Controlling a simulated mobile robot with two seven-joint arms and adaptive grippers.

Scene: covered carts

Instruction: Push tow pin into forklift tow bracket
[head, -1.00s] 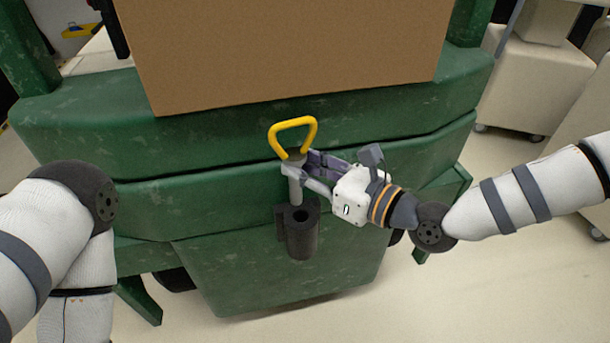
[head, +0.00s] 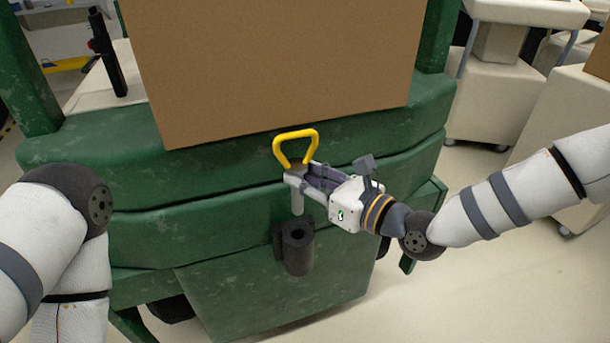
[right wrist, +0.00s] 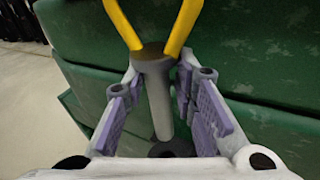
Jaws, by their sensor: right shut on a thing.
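The tow pin has a grey shaft (head: 297,200) and a yellow loop handle (head: 297,148). My right gripper (head: 302,181) is shut on the tow pin just below its handle. The pin hangs upright, its lower end just above the black tow bracket (head: 298,252) on the green forklift body. The bracket's round hole shows in the head view. In the right wrist view the pin's shaft (right wrist: 159,100) stands between the purple-padded fingers, with the dark bracket hole (right wrist: 172,149) below it. My left gripper is out of view; only the left arm shows.
A large brown box (head: 280,65) rests on the green forklift (head: 180,230) above the bracket. Covered cream carts (head: 500,100) stand at the right. Pale floor is open at the lower right.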

